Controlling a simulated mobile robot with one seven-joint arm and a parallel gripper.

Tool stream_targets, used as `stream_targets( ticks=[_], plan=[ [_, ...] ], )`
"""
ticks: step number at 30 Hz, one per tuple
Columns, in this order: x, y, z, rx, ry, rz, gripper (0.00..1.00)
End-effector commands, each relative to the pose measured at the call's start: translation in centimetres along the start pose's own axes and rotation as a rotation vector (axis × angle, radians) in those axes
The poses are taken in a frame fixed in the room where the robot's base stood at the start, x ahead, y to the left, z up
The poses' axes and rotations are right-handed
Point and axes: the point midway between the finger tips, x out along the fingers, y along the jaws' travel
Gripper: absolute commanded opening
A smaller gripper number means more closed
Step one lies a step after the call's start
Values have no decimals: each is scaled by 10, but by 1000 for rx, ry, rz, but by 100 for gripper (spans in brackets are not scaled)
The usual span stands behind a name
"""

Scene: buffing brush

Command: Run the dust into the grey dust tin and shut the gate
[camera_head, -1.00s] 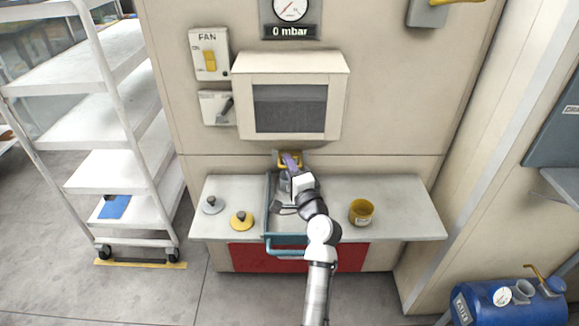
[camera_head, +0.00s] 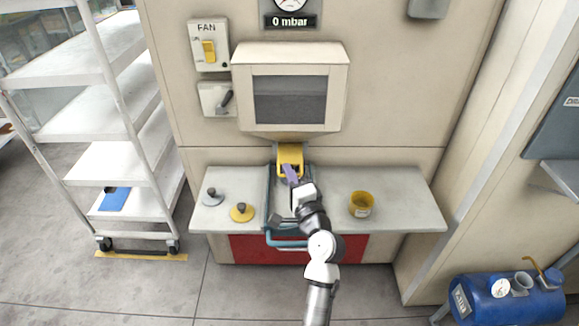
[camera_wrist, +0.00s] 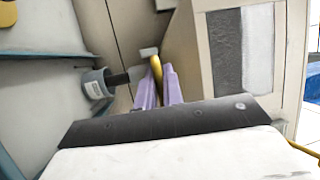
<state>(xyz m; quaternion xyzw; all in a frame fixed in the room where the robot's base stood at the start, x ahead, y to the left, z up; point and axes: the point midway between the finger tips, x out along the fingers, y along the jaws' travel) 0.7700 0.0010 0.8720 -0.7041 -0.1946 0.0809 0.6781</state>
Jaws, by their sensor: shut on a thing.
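My gripper (camera_head: 290,172) has purple fingers and is shut on the yellow gate handle (camera_head: 290,154) below the hood. In the wrist view the yellow bar (camera_wrist: 156,70) runs between the purple fingers (camera_wrist: 158,88). The yellow piece stands out as a broad plate in the head view. The grey dust tin (camera_wrist: 97,84), with a pale label, shows in the wrist view left of the fingers, beside a dark spout-like part. Its inside is not visible. In the head view my arm largely hides it. I see no dust.
A yellow tin (camera_head: 361,204) stands on the bench (camera_head: 405,200) at right. A grey lid (camera_head: 212,198) and a yellow lid (camera_head: 241,213) lie at left. A teal-railed slide with a handle (camera_head: 285,242) lies between. The hood (camera_head: 290,90) overhangs. The gauge display (camera_head: 290,21) reads 0 mbar.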

Motion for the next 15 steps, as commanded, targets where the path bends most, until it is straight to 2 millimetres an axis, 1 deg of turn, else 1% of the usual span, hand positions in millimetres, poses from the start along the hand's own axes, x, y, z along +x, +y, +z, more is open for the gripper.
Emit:
stream_targets(
  ticks=[8,9,12,13,15],
  plan=[
    [-1,0,0,0,0,1,0],
    [-1,0,0,0,0,1,13],
    [-1,0,0,0,0,0,26],
    [-1,0,0,0,0,0,30],
    [0,0,0,0,0,0,30]
  ],
)
